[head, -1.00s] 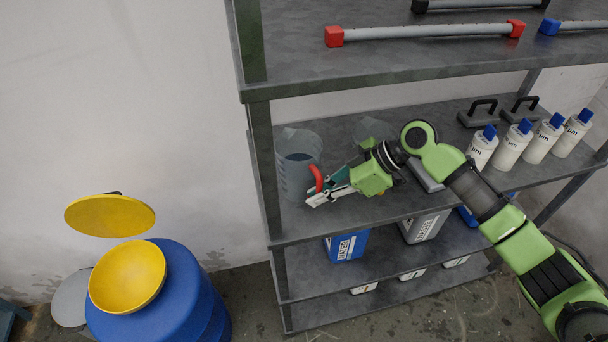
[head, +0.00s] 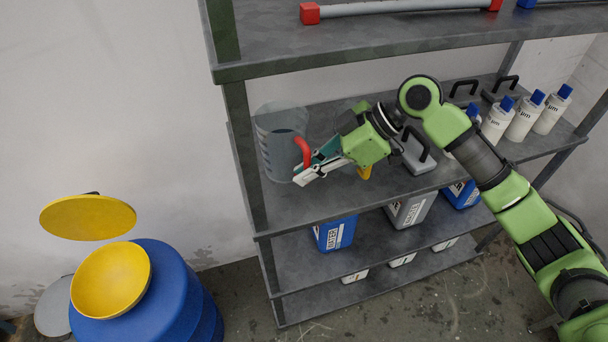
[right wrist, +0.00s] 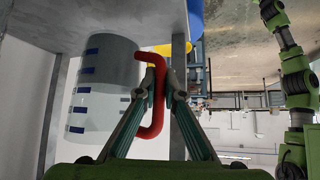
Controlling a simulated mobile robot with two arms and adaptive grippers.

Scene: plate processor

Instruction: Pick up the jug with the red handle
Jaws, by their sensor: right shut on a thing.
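The jug (head: 275,150) is clear with dark level marks and stands upright at the left end of the middle shelf. Its red handle (head: 303,152) faces right. My right gripper (head: 306,172) reaches in from the right and is shut on this handle. In the right wrist view the red handle (right wrist: 156,118) lies between the two fingers (right wrist: 161,92), with the jug body (right wrist: 98,85) to the left, marked with blue bars. I cannot tell whether the jug's base touches the shelf. My left gripper is not in view.
The middle shelf (head: 300,205) also holds grey blocks with black handles (head: 418,158) and several white bottles with blue caps (head: 524,115). A yellow part (head: 364,172) shows below my gripper. The upper shelf (head: 350,45) hangs above. A blue barrel (head: 175,290) stands at lower left.

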